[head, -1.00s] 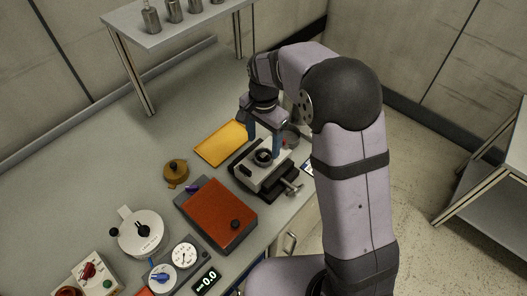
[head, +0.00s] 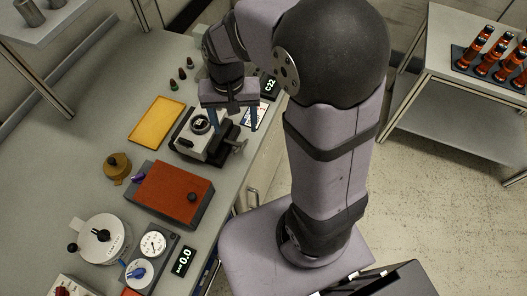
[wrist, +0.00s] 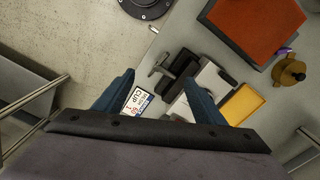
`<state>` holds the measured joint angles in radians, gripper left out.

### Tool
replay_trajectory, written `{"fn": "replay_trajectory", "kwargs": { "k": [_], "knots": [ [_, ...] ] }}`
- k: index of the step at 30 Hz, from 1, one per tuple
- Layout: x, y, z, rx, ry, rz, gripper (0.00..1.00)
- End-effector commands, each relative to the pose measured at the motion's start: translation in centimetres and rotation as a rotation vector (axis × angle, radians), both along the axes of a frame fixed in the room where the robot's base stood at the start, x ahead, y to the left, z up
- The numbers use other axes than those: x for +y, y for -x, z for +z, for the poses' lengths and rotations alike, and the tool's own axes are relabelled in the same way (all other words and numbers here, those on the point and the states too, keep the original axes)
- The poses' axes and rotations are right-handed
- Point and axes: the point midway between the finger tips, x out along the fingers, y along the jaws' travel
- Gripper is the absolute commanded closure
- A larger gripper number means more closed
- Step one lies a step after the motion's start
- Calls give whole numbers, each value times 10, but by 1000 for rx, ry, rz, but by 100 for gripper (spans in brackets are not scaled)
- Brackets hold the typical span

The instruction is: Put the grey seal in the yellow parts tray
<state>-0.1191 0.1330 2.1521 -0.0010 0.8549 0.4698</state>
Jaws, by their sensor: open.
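The yellow parts tray (head: 156,122) lies flat on the bench, left of a vise-like fixture (head: 214,143); it also shows in the wrist view (wrist: 241,104). It looks empty. No separate grey seal can be made out. My gripper (head: 234,127) is open over the fixture's right side, with nothing seen between its fingers. In the wrist view, its blue fingers (wrist: 158,76) point towards the fixture and a printed card (wrist: 137,103).
A red-topped box (head: 172,193) and a brass-coloured part (head: 117,166) stand in front of the tray. A white round device (head: 103,238) and gauges (head: 153,244) are at the near left. Small coloured pegs (head: 182,74) stand behind. The bench edge is close right of the fixture.

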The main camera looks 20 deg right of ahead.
Motion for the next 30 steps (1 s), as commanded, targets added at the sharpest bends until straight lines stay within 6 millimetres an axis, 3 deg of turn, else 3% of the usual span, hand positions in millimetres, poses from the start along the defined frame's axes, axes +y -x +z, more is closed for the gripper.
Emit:
{"fn": "replay_trajectory", "kwargs": {
  "k": [1, 6, 12, 15, 30],
  "knots": [
    [-10, 20, -2, -2, 0, 53, 36],
    [-30, 71, -14, -1, 1, 229, 36],
    [-38, 101, -23, 0, 1, 336, 36],
    [-39, 104, -24, 0, 1, 350, 32],
    [-37, 97, -23, 1, 1, 333, 32]
  ]
}}
